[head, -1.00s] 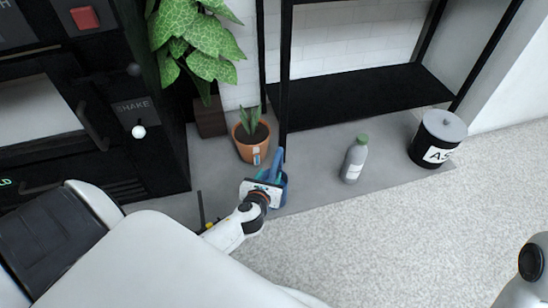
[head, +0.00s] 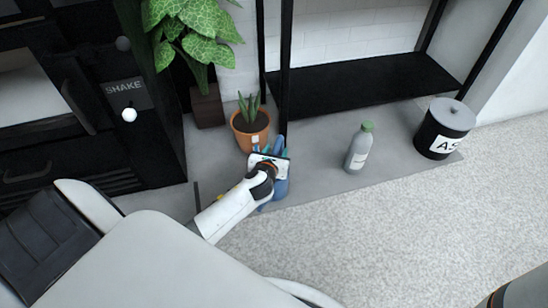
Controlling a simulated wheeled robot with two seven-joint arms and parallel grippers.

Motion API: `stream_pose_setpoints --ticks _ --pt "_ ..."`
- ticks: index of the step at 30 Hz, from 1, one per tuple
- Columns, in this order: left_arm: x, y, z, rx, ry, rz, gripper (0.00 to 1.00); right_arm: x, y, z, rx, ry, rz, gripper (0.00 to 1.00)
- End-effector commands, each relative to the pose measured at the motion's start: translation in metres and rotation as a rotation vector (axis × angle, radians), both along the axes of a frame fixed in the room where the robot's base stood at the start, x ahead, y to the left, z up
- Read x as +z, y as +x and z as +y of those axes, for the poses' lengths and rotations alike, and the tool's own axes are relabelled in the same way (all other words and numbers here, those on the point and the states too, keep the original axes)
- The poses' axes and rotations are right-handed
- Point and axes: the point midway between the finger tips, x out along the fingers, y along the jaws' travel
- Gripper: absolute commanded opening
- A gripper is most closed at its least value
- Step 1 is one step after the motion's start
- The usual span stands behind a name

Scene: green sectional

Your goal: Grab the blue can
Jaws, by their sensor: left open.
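The blue can (head: 282,189) stands on the grey floor strip, mostly hidden behind my left gripper; only some blue shows at its right side. My left gripper (head: 269,149) is open, its fingers pointing away from me over the can's spot. From this angle I cannot tell whether the can is between the fingers or touching them. My right gripper is out of view.
A potted succulent (head: 250,128) stands just beyond the left gripper. A grey bottle with a green cap (head: 358,148) and a black lidded bin (head: 443,130) stand to the right. A black shelf (head: 370,88) is behind. Pale carpet (head: 400,230) in front is clear.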

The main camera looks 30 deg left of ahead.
Motion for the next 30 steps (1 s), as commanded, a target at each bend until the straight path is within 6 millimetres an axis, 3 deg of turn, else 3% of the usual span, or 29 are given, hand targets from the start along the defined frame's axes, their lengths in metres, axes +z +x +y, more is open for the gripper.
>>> stream_pose_setpoints --ticks 2,9,30 --pt "0.0001 -0.0003 0.0 0.0 0.0 0.0 0.4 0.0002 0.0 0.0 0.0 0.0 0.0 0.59" --pt "0.0 -0.0004 -0.0002 0.0 0.0 0.0 0.0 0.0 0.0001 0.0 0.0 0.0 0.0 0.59" --pt "-0.0005 -0.0007 -0.0006 0.0 -0.001 0.001 0.0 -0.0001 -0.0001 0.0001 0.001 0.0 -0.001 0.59"
